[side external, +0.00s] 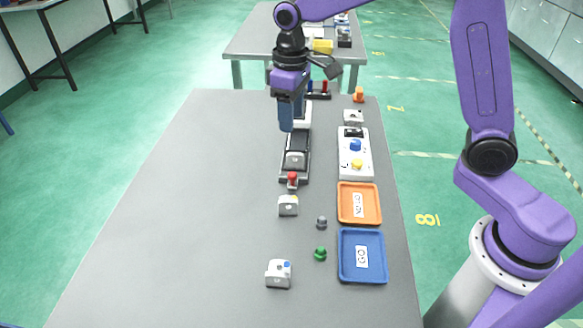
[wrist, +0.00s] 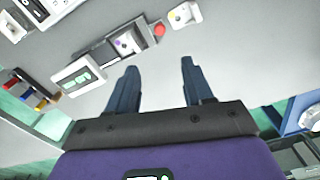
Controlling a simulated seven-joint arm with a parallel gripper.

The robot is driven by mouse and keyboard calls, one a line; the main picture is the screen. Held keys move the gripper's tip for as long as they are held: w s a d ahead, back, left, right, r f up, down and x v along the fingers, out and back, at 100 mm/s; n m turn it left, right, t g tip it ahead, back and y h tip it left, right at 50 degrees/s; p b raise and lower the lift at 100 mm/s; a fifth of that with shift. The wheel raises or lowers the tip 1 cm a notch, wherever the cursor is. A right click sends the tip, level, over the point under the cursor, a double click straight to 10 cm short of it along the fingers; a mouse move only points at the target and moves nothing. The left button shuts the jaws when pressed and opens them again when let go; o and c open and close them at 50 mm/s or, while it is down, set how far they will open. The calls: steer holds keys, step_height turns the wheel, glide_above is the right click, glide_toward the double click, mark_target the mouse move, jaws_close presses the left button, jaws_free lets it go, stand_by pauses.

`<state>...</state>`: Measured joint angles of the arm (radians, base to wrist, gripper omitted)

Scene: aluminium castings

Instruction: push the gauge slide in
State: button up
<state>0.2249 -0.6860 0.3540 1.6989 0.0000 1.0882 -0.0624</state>
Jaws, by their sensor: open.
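The gauge (side external: 306,141) is a dark narrow track on the grey table, with a pale casting (side external: 295,159) in it. At its near end is a red knob (side external: 292,177); I take this as the slide's handle. In the wrist view the casting (wrist: 125,43) and red knob (wrist: 159,30) show above my fingers. A white box with green readouts (wrist: 80,77) stands at the gauge's far end. My gripper (side external: 292,124) is open and empty, fingers pointing down, apart from the knob. It hides part of the box in the side view; the fingers (wrist: 158,66) are spread in the wrist view.
A casting (side external: 288,206) lies just in front of the knob, and another (side external: 278,274) nearer the camera. A white control panel (side external: 355,160), orange tray (side external: 372,187) and blue tray (side external: 380,235) line the right. The table's left half is clear.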

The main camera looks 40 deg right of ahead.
mark_target(292, 173)
step_height(292, 173, down, 16)
steer(key=shift+r, duration=0.1)
stand_by(0.4)
steer(key=shift+d, duration=0.1)
jaws_close()
